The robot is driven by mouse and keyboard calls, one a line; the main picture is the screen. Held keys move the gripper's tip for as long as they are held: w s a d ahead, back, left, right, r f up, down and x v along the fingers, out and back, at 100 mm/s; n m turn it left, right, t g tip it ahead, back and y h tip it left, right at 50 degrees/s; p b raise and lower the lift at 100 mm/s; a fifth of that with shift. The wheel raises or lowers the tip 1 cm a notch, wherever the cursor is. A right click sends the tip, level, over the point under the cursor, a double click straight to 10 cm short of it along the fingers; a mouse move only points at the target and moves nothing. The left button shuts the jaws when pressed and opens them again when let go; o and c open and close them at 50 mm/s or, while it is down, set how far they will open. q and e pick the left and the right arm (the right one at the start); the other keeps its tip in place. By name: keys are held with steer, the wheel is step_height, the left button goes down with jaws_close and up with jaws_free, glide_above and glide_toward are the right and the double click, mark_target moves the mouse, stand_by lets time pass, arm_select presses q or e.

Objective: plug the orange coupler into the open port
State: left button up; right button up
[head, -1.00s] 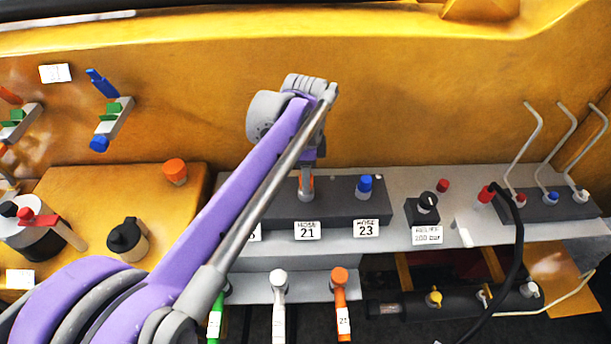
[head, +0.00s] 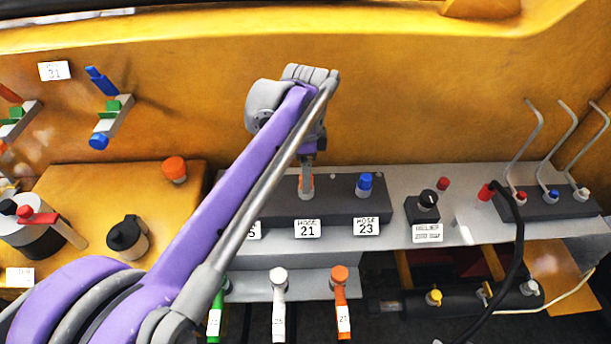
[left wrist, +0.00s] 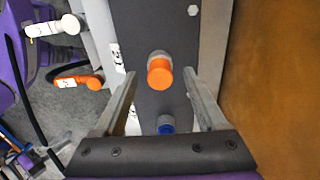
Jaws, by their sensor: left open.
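The orange coupler (head: 340,287) hangs at the right end of the lower rack with a white tag on it; it also shows at the left of the left wrist view (left wrist: 88,80). The dark port block (head: 350,208) carries labels HOSE 21 and HOSE 23. An orange cap (left wrist: 160,73) sits on the block behind label 21. My left gripper (head: 306,187) is over that cap; in the left wrist view its open fingers (left wrist: 160,80) stand on either side of it. Whether they touch it I cannot tell. My right gripper is out of view.
A blue cap (head: 365,182) stands close right of my left gripper. White (head: 279,290) and green (head: 215,310) couplers hang left of the orange one. A black knob box (head: 423,207) and a black cable (head: 515,260) are to the right. A yellow wall rises behind.

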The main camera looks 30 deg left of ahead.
arm_select(q)
step_height(320, 180, up, 9)
steer(key=shift+p, duration=0.4)
steer(key=shift+f, duration=0.15)
steer(key=s+d+f+n+t+p, duration=0.1)
steer(key=s+d+f+n+t, duration=0.1)
steer(key=s+f+n, duration=0.3)
steer(key=s+d+f+n+t+p, duration=0.2)
steer(key=s+d+f+n, duration=0.3)
steer(key=s+f, duration=0.5)
steer(key=shift+s+f+n+t+p, duration=0.2)
steer(key=shift+f+n+t+p, duration=0.1)
steer(key=shift+f+n+t, duration=0.45)
steer(key=shift+r, duration=0.1)
